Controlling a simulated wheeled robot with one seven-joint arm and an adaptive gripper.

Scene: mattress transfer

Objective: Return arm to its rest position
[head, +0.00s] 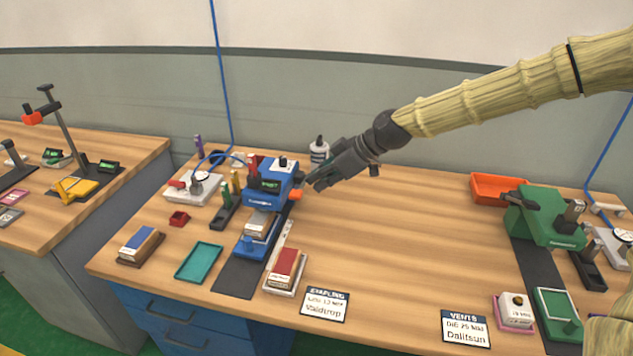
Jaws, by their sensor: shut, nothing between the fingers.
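My gripper (322,178) is at the end of my arm, which reaches in from the upper right under a pale yellow ribbed sleeve. The gripper is shut and empty. It points down and left, above the table, close to the right side of the blue machine (276,181). I cannot tell whether the fingertips touch the orange knob (296,195) there or only overlap it in the picture.
The wooden table (400,235) is clear in the middle. A green machine (545,217) and an orange tray (497,187) stand right. A teal tray (199,262), red-topped block (286,268) and label cards (325,304) lie toward the front. A second table (110,150) stands left.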

